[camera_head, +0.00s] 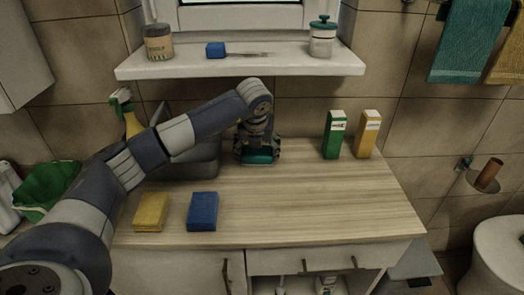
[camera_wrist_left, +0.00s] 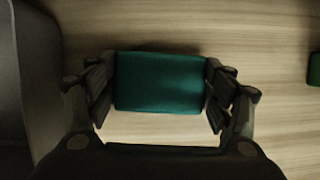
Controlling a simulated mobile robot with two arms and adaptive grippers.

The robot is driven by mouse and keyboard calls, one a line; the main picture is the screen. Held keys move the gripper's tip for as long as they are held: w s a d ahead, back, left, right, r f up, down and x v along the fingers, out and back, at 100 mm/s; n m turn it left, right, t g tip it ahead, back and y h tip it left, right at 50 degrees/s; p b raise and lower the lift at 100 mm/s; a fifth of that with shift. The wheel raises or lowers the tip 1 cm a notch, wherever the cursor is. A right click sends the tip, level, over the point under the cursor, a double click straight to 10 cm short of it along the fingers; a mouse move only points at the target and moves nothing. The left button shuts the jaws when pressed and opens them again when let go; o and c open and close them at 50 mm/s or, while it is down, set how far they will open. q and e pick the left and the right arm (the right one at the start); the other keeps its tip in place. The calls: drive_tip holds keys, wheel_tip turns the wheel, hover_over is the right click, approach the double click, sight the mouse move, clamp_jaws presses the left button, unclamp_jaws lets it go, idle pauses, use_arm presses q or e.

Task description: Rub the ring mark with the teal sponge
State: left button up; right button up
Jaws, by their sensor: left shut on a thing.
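The teal sponge (camera_head: 258,157) is at the back of the wooden counter (camera_head: 300,205), just right of the grey basin. My left gripper (camera_head: 257,150) points down and is shut on the sponge. In the left wrist view the teal sponge (camera_wrist_left: 160,82) fills the space between the two fingers (camera_wrist_left: 160,95), one at each short side. The sponge is on or just above the wood; I cannot tell which. No ring mark shows on the visible wood; the sponge, gripper and arm cover part of the counter. My right gripper is not in view.
The grey basin (camera_head: 196,164) stands close left of the gripper. A yellow sponge (camera_head: 151,212) and a blue sponge (camera_head: 202,211) lie at the front left. A green box (camera_head: 334,135) and a yellow box (camera_head: 367,134) stand at the back right. The counter's right front is clear.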

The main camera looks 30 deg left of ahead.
sight(244, 150)
use_arm(q)
drive_tip(key=shift+s+a+f+b, duration=0.1)
drive_tip(key=shift+s+a, duration=0.25)
drive_tip(key=shift+a, duration=0.2)
drive_tip(key=shift+s+a+r+b, duration=0.15)
drive_tip(key=shift+s+a, duration=0.15)
drive_tip(key=shift+a, duration=0.25)
drive_tip(key=shift+s+a+f+b, duration=0.15)
drive_tip(key=shift+s+a, duration=0.2)
drive_tip(key=shift+a, duration=0.2)
drive_tip(key=shift+w+a, duration=0.1)
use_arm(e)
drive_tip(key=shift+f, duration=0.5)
